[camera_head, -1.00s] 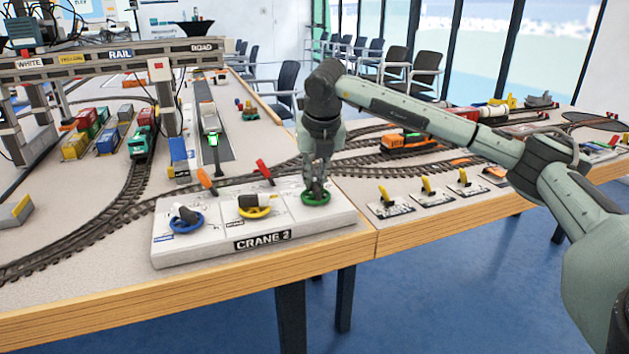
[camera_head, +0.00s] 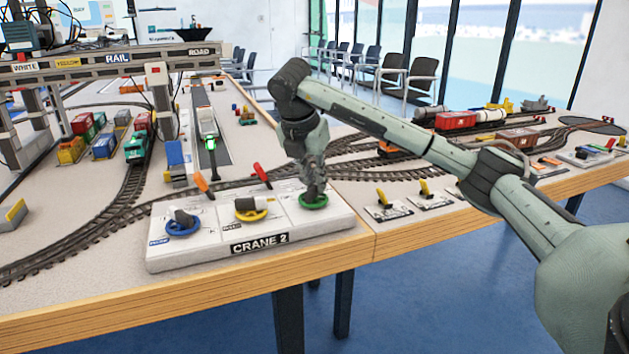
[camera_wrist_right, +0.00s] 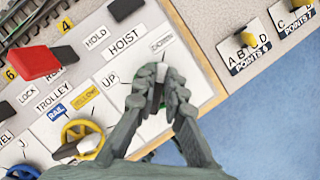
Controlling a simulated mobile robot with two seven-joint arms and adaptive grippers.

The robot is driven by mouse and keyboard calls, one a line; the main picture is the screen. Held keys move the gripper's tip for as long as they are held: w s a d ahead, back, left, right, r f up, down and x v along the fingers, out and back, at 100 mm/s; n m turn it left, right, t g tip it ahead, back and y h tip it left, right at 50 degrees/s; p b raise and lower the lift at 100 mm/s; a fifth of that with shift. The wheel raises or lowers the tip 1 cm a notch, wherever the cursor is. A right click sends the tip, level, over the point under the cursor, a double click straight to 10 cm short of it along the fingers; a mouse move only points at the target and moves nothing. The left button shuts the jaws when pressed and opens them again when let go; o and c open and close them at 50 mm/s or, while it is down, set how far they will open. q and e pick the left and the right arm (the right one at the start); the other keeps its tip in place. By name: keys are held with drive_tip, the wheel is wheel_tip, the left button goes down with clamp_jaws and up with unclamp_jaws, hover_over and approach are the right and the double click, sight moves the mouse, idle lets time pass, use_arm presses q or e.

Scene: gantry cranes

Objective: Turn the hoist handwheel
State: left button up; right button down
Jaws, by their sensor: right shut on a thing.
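The hoist handwheel (camera_head: 314,204) is the green wheel at the right end of the white CRANE 2 panel (camera_head: 190,257). My right gripper (camera_head: 313,191) points down over it and is shut on its knob. In the right wrist view the closed fingertips of the right gripper (camera_wrist_right: 157,98) meet around a small grey-white part between the printed words UP and DOWN, under HOIST. My left gripper is in neither view.
The yellow handwheel (camera_head: 251,210) and blue handwheel (camera_head: 183,223) sit left on the same panel. A red lever (camera_head: 262,175) and an orange lever (camera_head: 204,185) stand behind them. Yellow points levers (camera_head: 382,198) are to the right. Rail track runs behind the panel.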

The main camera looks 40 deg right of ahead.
drive_tip(key=shift+r, duration=0.1)
idle(0.3)
drive_tip(key=c, duration=1.6)
unclamp_jaws()
drive_tip(key=v, duration=1.2)
